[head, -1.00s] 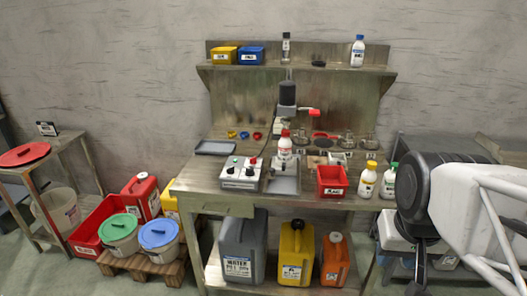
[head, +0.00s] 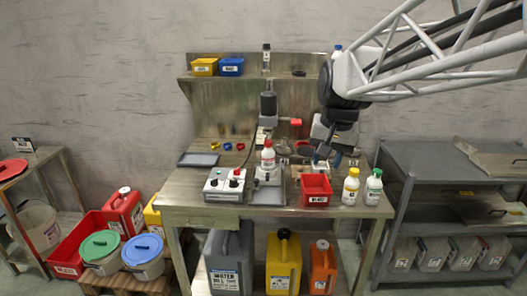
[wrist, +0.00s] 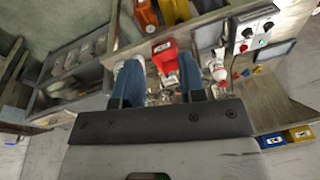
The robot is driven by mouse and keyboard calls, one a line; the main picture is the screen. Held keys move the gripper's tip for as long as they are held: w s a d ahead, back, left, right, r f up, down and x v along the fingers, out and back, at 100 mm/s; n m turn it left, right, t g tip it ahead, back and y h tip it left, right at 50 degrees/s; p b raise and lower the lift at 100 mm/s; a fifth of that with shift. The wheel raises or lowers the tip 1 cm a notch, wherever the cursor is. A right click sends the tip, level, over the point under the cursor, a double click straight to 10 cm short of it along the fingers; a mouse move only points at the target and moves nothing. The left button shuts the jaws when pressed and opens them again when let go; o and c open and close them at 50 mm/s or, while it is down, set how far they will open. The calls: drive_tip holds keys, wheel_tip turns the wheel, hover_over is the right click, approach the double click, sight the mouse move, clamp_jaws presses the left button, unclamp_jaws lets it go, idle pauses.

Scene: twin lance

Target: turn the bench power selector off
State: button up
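The bench power selector appears to be on the white control box (head: 225,184), which has dark knobs and red and green parts on its top. The box stands on the left part of the bench top (head: 180,190). The box also shows at the upper right of the wrist view (wrist: 256,32). The knobs' setting is too small to tell. My gripper (head: 326,160) is above the right part of the bench, to the right of the box and apart from it. In the wrist view its two blue fingers (wrist: 160,62) are spread, with nothing held between them.
A white bottle with a red cap (head: 268,157) stands at a press-like stand (head: 268,105) beside the box. A grey tray (head: 198,159) lies behind the box.

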drive_tip(key=w+a+m, duration=0.1)
drive_tip(key=w+a, duration=0.4)
drive_tip(key=w, duration=0.4)
drive_tip(key=w+a, duration=0.4)
drive_tip(key=w, duration=0.5)
drive_tip(key=m+g, duration=0.2)
drive_tip(key=m, duration=0.1)
hover_over(237, 171)
drive_tip(key=w, duration=0.1)
drive_tip(key=shift+h, duration=0.3)
drive_tip(key=f, duration=2)
drive_tip(key=shift+w+d+f, duration=0.1)
drive_tip(key=shift+d+f, duration=0.1)
drive_tip(key=shift+d, duration=0.15)
drive_tip(key=shift+w+a+f, duration=0.15)
drive_tip(key=shift+w+f, duration=0.1)
drive_tip(key=shift+f, duration=0.35)
drive_tip(key=shift+f, duration=3.9)
